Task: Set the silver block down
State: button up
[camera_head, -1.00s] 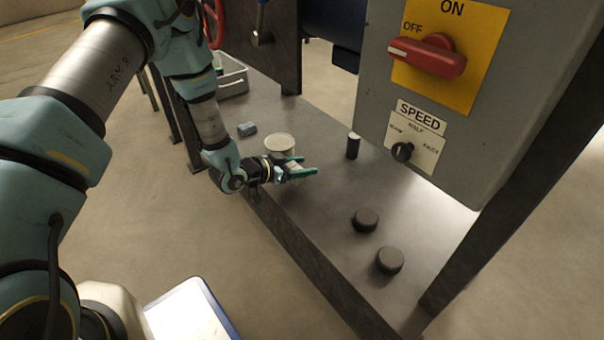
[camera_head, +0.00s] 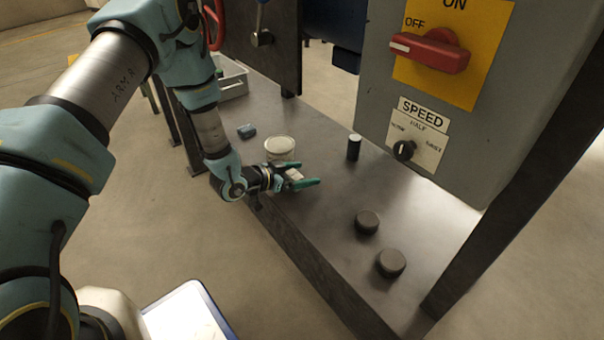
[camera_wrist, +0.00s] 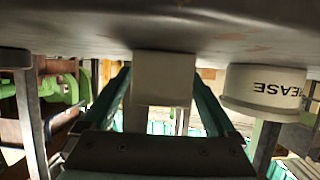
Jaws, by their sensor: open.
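The silver block (camera_wrist: 163,78) shows as a pale, plain block in the wrist view, where the picture is upside down. It touches the dark bench top and stands between my fingers. In the head view the block (camera_head: 294,174) is small and partly hidden by my gripper. My gripper (camera_head: 308,174) is open low over the front edge of the bench, its green fingers on either side of the block. In the wrist view a narrow gap shows between each finger and the block.
A white grease tin (camera_head: 280,147) stands close beside my gripper; its label shows in the wrist view (camera_wrist: 263,88). A blue-grey block (camera_head: 246,131), a dark cylinder (camera_head: 354,147) and two dark round pucks (camera_head: 367,221) (camera_head: 390,263) are on the bench (camera_head: 320,215). A grey switch box (camera_head: 490,120) stands right.

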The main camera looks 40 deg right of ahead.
jog(key=shift+a+r, duration=0.1)
jog(key=shift+r, duration=0.15)
jog(key=p+v, duration=0.4)
jog(key=v, duration=0.7)
jog(key=shift+a, duration=0.4)
jog(key=w+a+r+n+t+y, duration=0.4)
jog(key=w+a, duration=0.4)
jog(key=w, duration=0.4)
jog(key=w+a+r+n+t+y, duration=0.1)
jog(key=w+a+r+n+y, duration=0.2)
jog(key=a, duration=0.4)
jog(key=w+a+r+n+t+y, duration=0.1)
jog(key=a+r+n+y, duration=0.15)
jog(key=a+r, duration=0.4)
jog(key=s+a+r+n+g+y, duration=0.1)
jog(key=s+a+r+n+y, duration=0.1)
jog(key=s+a+r+n, duration=0.2)
jog(key=s+a+r+n+g+y, duration=0.1)
jog(key=s+a+r+n, duration=0.3)
jog(key=s+a, duration=0.4)
jog(key=a+g, duration=0.1)
jog(key=a, duration=0.3)
jog(key=shift+s+a+r+g+y, duration=0.3)
jog(key=shift+s+a+r+y, duration=0.05)
jog(key=shift+r, duration=0.1)
